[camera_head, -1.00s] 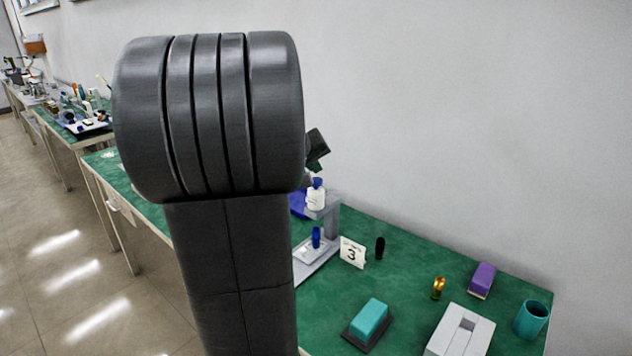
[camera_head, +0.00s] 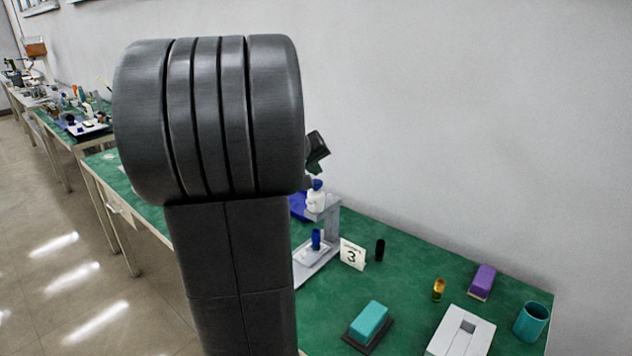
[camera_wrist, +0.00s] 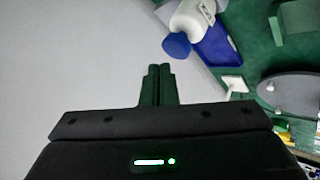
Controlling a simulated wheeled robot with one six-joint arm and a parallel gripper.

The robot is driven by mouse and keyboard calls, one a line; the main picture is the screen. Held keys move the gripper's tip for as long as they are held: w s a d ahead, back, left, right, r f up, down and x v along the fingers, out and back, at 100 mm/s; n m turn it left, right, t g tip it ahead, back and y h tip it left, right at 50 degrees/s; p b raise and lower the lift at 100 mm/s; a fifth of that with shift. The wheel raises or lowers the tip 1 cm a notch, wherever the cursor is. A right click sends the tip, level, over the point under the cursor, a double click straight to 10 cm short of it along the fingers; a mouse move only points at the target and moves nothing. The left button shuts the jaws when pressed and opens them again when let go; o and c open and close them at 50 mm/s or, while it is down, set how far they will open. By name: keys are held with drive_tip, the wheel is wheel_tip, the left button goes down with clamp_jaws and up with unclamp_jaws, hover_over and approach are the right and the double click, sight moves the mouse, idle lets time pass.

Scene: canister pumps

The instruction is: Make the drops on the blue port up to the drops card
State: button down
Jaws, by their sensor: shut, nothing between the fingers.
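A white bottle with a blue cap (camera_head: 316,201) is held in a grey stand (camera_head: 333,212). A blue upright cylinder (camera_head: 316,238), perhaps the blue port, stands below it on the stand's pale base. My gripper (camera_head: 319,147) shows partly behind my arm, above the bottle. In the wrist view my gripper (camera_wrist: 160,70) is shut and empty, its fingertips apart from the bottle's blue cap (camera_wrist: 177,45). No drops can be made out.
A black cylinder (camera_head: 380,248), amber vial (camera_head: 439,289), purple block (camera_head: 482,281), teal block (camera_head: 369,320), grey slotted block (camera_head: 478,335) and teal cup (camera_head: 531,321) stand on the green bench (camera_head: 415,287). A blue object (camera_wrist: 222,48) lies beside the bottle. A wall runs behind.

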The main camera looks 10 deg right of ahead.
drive_tip(key=shift+f, duration=0.15)
idle(0.6)
drive_tip(key=shift+f+b, duration=0.3)
drive_tip(key=shift+b, duration=0.25)
drive_tip(key=shift+f+b, duration=0.65)
idle(0.5)
drive_tip(key=shift+r, duration=0.1)
drive_tip(key=shift+r+p, duration=0.75)
drive_tip(key=shift+r, duration=0.2)
drive_tip(key=shift+r+p, duration=1.9)
drive_tip(key=shift+r, duration=0.7)
drive_tip(key=shift+s+f, duration=0.1)
drive_tip(key=shift+f, duration=0.05)
